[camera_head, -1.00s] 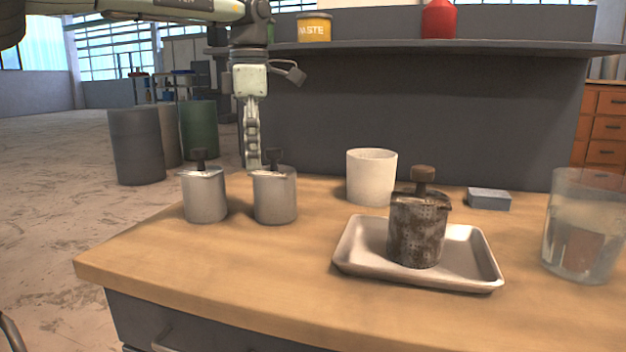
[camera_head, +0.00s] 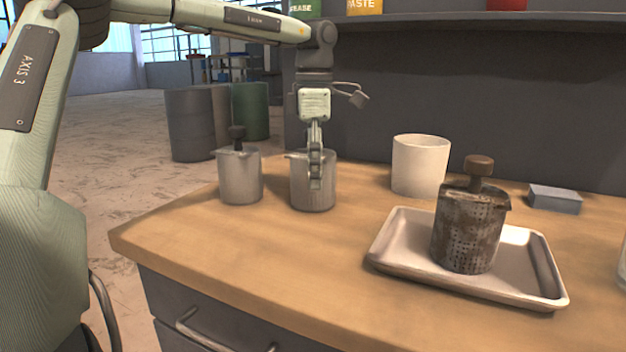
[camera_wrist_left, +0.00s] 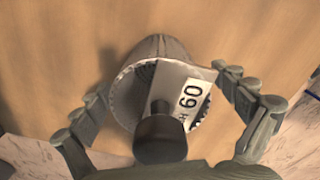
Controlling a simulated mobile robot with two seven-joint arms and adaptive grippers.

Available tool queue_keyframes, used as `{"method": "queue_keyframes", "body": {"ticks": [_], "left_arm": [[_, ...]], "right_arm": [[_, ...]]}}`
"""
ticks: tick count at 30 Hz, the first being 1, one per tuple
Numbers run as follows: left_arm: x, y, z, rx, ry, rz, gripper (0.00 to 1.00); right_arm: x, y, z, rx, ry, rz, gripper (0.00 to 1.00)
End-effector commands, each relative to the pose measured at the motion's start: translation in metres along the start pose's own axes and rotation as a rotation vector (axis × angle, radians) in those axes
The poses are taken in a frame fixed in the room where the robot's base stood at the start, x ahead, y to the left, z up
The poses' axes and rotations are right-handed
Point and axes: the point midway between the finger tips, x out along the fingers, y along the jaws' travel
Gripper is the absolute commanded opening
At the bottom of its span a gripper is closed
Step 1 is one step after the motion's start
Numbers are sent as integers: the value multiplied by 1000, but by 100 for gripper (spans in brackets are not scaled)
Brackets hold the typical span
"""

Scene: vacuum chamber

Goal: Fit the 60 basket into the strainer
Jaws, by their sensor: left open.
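The 60 basket (camera_head: 322,198) is a grey metal cup, upright on the bench in the head view. The left wrist view shows its label reading 60 (camera_wrist_left: 188,97) and a dark knob (camera_wrist_left: 160,138) on top. My left gripper (camera_head: 316,178) points down at this basket, and its open fingers are spread either side of the basket's top. A similar basket (camera_head: 240,178) with a dark knob stands to its left. A rusty perforated cylinder (camera_head: 466,235) with a brown knob stands on a tray (camera_head: 400,262). I cannot tell which thing is the strainer. My right gripper is out of view.
A white open cylinder (camera_head: 420,168) stands behind the tray. A blue-grey block (camera_head: 554,198) lies at the right. The wooden bench top (camera_head: 270,270) is clear in front of the baskets. Drums (camera_head: 192,125) stand on the floor behind.

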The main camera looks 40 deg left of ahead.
Motion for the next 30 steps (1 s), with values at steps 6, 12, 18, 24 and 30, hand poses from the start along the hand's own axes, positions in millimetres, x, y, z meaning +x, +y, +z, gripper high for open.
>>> {"method": "queue_keyframes", "body": {"ticks": [6, 12, 18, 24, 30], "left_arm": [[0, 0, 0, 0, 0, 1, 92], [0, 0, 0, 0, 0, 1, 68], [0, 0, 0, 0, 0, 0, 43], [-1, 0, 0, 1, -1, 2, 32], [-4, 0, 0, 0, -1, 2, 31]], "right_arm": [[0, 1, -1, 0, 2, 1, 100], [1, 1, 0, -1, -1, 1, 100], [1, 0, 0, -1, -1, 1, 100], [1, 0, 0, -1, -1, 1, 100], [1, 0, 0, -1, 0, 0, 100]]}}
